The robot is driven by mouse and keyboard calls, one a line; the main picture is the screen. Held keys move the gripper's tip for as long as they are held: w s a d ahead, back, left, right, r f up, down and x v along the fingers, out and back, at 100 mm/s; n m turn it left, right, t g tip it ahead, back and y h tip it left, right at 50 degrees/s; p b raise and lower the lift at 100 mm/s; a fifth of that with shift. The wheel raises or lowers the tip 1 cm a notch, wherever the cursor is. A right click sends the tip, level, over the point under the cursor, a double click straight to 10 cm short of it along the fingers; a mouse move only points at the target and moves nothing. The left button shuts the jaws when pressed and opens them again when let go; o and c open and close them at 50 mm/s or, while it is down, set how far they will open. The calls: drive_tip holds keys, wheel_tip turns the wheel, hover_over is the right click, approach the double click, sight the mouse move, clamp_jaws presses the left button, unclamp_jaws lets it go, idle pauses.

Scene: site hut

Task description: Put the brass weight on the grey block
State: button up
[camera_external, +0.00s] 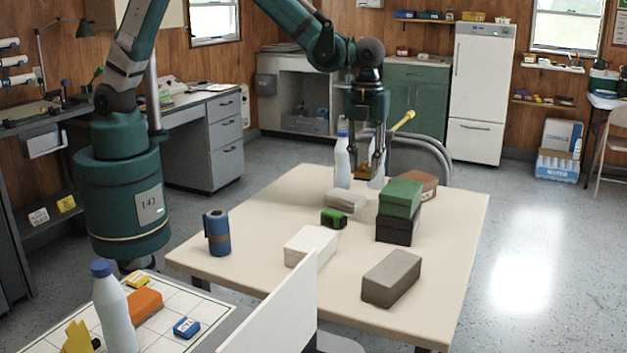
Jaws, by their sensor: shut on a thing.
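My gripper (364,168) points down over the far part of the table. Its fingers are shut on a small brass-coloured piece (362,173), which I take for the brass weight; the fingers partly hide it. I cannot tell how far it is above the table. A grey block (392,278) lies flat at the near right of the table, its top bare, well apart from my gripper. A smaller, lighter grey piece (346,201) lies just in front of my gripper.
White bottles (342,160) stand close by my gripper. Right of it, a green box (400,198) rests on a black one (397,230), with a brown block (418,184) behind. A green item (333,218), a white box (310,245) and a blue can (216,232) stand left of the grey block.

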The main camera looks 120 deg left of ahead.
drive_tip(key=w+d+r+p, duration=0.1)
drive_tip(key=w+d+p, duration=0.1)
drive_tip(key=w+d, duration=0.9)
drive_tip(key=r+m+p, duration=0.1)
hover_over(394, 266)
drive_tip(key=shift+r, duration=0.1)
drive_tip(key=shift+f, duration=3.15)
drive_tip(key=shift+f, duration=0.1)
drive_tip(key=shift+f+b, duration=0.4)
drive_tip(key=shift+f, duration=1.35)
drive_tip(key=shift+f, duration=0.15)
drive_tip(key=o, duration=1.1)
